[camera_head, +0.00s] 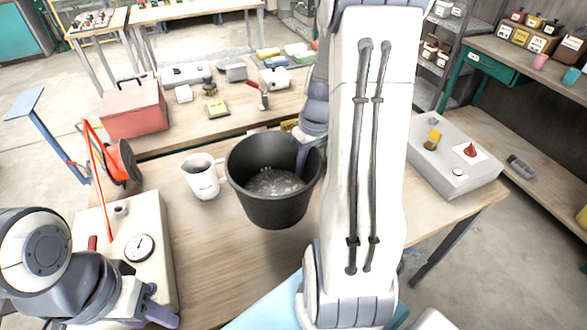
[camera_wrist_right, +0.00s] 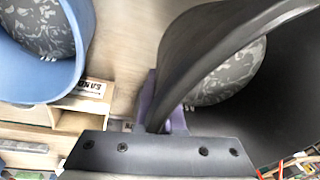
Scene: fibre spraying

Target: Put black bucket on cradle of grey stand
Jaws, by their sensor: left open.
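The black bucket (camera_head: 273,190) is upright near the middle of the head view, with grey speckled material inside. In the right wrist view its dark wall (camera_wrist_right: 215,50) fills the right side. My right gripper (camera_head: 304,150) is at its right rim; in the right wrist view the gripper (camera_wrist_right: 163,112) has the rim between its purple fingers and looks shut on it. I cannot tell whether the bucket touches the table. My left gripper (camera_head: 155,312) is open and empty at the lower left. I cannot make out the grey stand or its cradle; my right arm hides much of the table.
A white mug (camera_head: 202,177) stands just left of the bucket. A pale box with a dial (camera_head: 138,247) is beside my left gripper, and a red box (camera_head: 133,108) stands behind. A pale control box (camera_head: 453,155) is at right. A blue bucket (camera_wrist_right: 75,85) shows in the right wrist view.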

